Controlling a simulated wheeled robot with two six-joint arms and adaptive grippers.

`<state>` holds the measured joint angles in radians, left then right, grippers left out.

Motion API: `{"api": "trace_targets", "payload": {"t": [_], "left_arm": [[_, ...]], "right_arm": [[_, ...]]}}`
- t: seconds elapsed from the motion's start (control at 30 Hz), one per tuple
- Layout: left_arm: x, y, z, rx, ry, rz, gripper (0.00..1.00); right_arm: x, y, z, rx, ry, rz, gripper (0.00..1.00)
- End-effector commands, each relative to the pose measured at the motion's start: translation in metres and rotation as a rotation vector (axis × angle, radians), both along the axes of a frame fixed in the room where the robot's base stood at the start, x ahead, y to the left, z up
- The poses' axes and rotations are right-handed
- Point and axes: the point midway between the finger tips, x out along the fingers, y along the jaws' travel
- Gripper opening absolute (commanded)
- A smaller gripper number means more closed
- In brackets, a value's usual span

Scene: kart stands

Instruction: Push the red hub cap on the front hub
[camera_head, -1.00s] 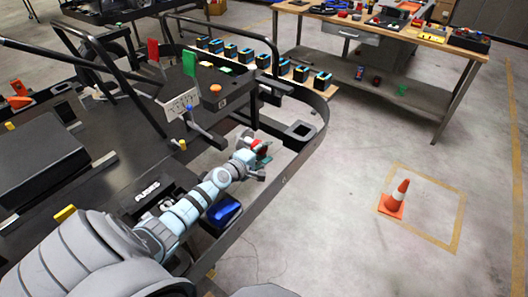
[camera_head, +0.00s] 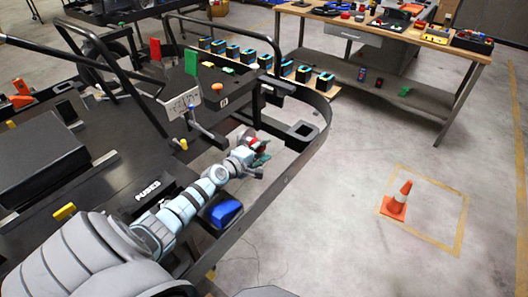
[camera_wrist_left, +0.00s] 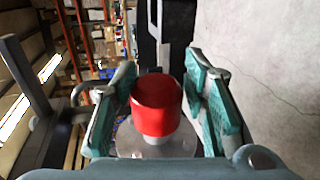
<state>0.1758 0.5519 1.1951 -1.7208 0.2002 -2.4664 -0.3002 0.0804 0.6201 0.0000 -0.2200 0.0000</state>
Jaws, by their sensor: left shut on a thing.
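My left gripper (camera_head: 259,159) reaches over the kart's front from the lower left. In the left wrist view, its two teal-padded fingers (camera_wrist_left: 163,112) stand either side of the red hub cap (camera_wrist_left: 156,103) and are shut on it. The cap is a short red cylinder. A grey metal piece shows just below it, and I cannot tell whether this is the hub or part of my gripper. In the head view, the front hub is small and mostly hidden by my gripper, so contact between cap and hub cannot be told. My right gripper is out of view.
A dark frame rail (camera_head: 285,180) curves around the kart's front. A blue part (camera_head: 224,211) lies beside my forearm. A cone (camera_head: 396,202) stands on open floor to the right. A workbench (camera_head: 395,40) is at the back.

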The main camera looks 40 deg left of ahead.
Motion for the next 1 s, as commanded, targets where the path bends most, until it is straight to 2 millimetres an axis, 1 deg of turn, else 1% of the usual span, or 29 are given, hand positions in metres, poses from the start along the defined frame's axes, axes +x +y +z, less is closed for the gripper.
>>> {"api": "trace_targets", "payload": {"t": [0.9,0.93,1.0], "left_arm": [[0.0,0.023,-0.001,0.001,-0.001,0.0,0.21],[0.0,0.023,0.0,0.001,-0.001,0.0,0.43],[0.0,0.023,0.0,0.0,-0.001,0.0,0.54]], "right_arm": [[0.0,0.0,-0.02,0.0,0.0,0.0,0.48],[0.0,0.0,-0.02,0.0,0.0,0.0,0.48],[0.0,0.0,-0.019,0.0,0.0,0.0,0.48]]}}
